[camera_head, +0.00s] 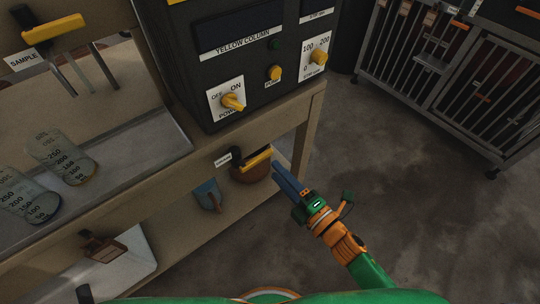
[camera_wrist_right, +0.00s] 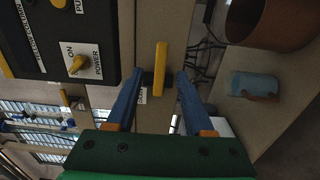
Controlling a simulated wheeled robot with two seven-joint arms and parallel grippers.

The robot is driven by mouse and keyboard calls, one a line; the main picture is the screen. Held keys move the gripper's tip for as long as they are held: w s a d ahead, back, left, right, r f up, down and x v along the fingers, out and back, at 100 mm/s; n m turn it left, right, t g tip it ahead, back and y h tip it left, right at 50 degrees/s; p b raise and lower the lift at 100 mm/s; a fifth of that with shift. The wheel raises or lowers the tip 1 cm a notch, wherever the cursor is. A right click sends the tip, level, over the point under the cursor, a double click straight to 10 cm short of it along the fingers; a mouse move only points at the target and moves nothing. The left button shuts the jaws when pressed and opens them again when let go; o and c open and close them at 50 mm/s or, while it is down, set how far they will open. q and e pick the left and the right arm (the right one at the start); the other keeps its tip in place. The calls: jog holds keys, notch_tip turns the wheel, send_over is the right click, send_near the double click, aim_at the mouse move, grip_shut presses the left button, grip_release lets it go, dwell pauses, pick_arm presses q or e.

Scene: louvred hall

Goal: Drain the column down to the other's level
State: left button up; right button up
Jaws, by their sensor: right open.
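A yellow lever (camera_head: 257,158) on a dark valve is fixed to the front of the wooden bench, beside a small white label. My right gripper (camera_head: 279,168) is open, with its blue fingers close to this lever. In the right wrist view the yellow lever (camera_wrist_right: 162,64) shows between the fingertips, and contact cannot be told. A black control box (camera_head: 245,60) marked YELLOW COLUMN has yellow knobs for power, pump and speed. Another yellow lever (camera_head: 54,28), near a SAMPLE label, is at the upper left. The columns' liquid levels are not visible. My left gripper is not in view.
Two graduated glass vessels (camera_head: 62,158) (camera_head: 28,196) stand in the bench tray at left. Below the bench are a brown pot (camera_head: 250,174) and a blue cup (camera_head: 208,195). A barred metal cart (camera_head: 440,75) stands at back right. The floor right of the bench is clear.

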aim_at(264, 158)
jog(key=shift+b+x, duration=0.8)
jog(key=shift+x, duration=2.7)
grip_shut()
